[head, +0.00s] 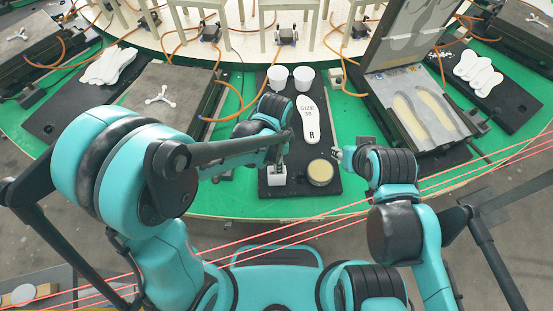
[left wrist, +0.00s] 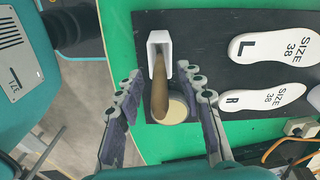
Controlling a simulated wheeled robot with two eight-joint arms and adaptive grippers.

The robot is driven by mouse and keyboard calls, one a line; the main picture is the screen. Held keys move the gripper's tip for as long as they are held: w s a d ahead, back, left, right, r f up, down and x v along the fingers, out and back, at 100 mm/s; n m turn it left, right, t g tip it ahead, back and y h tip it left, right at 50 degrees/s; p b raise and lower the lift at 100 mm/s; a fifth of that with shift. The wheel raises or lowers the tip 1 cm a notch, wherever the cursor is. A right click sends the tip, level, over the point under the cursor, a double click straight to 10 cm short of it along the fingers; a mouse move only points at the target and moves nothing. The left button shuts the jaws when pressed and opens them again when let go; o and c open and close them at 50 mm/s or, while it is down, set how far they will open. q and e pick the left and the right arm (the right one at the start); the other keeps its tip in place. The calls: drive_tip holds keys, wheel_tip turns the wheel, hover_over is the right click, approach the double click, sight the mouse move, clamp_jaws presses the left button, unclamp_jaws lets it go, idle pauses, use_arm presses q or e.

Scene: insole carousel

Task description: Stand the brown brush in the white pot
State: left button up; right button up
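The white pot (head: 277,178) stands near the front of the black board; it also shows in the left wrist view (left wrist: 151,50). The brown brush (left wrist: 159,88) has its far end inside the pot's opening, and its handle extends toward the wrist camera. Its bristle end is hidden in the pot. My left gripper (left wrist: 160,76) is open, its fingers on both sides of the handle with gaps; in the head view it is above the pot (head: 281,161). My right gripper (head: 337,154) is right of the board, near the tin, apart from the pot and brush; its fingers are too small to read.
A round tan-topped tin (head: 320,172) sits right of the pot. An open press (head: 415,100) stands to the right. Orange hoses cross the green table.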

use_arm(q)
drive_tip(key=shift+r, duration=0.1)
wheel_tip(320, 180, up, 12)
drive_tip(key=shift+a+f, duration=0.1)
idle(0.4)
idle(0.5)
drive_tip(key=s+a+n+t+b, duration=0.1)
drive_tip(key=s+a+n+t, duration=0.1)
drive_tip(key=a+n, duration=0.5)
drive_tip(key=s+a+n+t+b, duration=0.2)
drive_tip(key=a+n+t, duration=0.3)
drive_tip(key=a+n, duration=0.3)
drive_tip(key=shift+s+a+f, duration=0.4)
drive_tip(key=shift+s+a, duration=0.2)
drive_tip(key=shift+a, duration=0.65)
